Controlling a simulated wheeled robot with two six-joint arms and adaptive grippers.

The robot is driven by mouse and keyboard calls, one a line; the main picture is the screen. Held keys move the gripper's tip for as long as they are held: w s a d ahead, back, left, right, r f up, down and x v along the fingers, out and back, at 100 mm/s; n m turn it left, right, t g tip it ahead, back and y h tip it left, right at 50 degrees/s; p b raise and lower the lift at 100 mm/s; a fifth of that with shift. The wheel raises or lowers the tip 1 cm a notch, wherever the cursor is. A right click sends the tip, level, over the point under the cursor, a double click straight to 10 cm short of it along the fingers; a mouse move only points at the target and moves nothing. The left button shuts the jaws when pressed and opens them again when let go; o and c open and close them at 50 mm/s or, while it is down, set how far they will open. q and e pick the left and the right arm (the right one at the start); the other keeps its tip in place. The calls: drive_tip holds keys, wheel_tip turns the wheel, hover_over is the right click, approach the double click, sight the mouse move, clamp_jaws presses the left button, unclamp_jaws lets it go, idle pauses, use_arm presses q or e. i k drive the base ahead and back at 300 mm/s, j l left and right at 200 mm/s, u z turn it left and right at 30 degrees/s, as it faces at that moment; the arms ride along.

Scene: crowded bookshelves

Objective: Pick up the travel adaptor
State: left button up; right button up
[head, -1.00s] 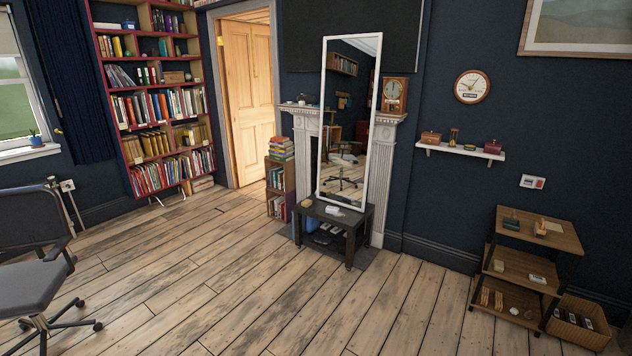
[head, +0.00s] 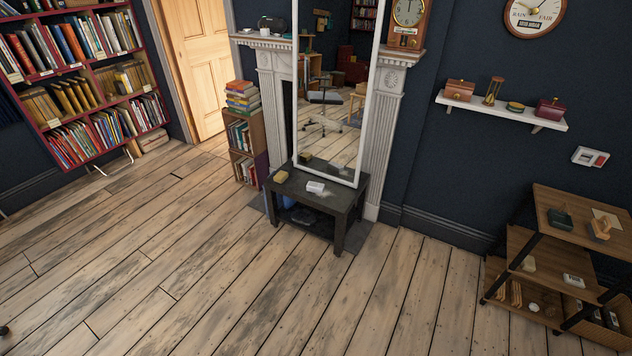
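A small white block-shaped object (head: 315,187) lies on top of the low black table (head: 345,196) in front of the mirror. It may be the travel adaptor, but it is too small to tell. Another small pale object (head: 573,281) lies on the middle shelf of the wooden shelf unit at the right, also too small to identify. Neither of my grippers shows in the head view.
A tall white-framed mirror (head: 378,80) stands on the black table. A small yellowish item (head: 280,176) lies at the table's left end. A low bookcase (head: 258,132) stands to its left. The wooden floor (head: 240,285) before the table is clear.

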sight(319, 188)
drive_tip(key=z, duration=0.2)
drive_tip(key=i+j+z, duration=0.4)
drive_tip(key=z, duration=0.15)
drive_tip(key=i+j+z, duration=0.15)
drive_tip(key=j+z, duration=0.15)
drive_tip(key=j, duration=0.15)
drive_tip(key=i+j+z, duration=0.1)
drive_tip(key=j+z, duration=0.2)
drive_tip(key=i+j, duration=0.15)
drive_tip(key=j, duration=0.45)
drive_tip(key=i+j+z, duration=0.1)
drive_tip(key=j, duration=0.45)
drive_tip(key=i+j, duration=0.15)
drive_tip(key=j, duration=0.45)
drive_tip(key=i+j+z, duration=0.1)
drive_tip(key=j, duration=0.5)
drive_tip(key=i+j, duration=0.15)
drive_tip(key=j, duration=0.45)
drive_tip(key=i+j, duration=0.1)
drive_tip(key=j, duration=0.5)
drive_tip(key=i+j+z, duration=0.1)
drive_tip(key=j, duration=0.55)
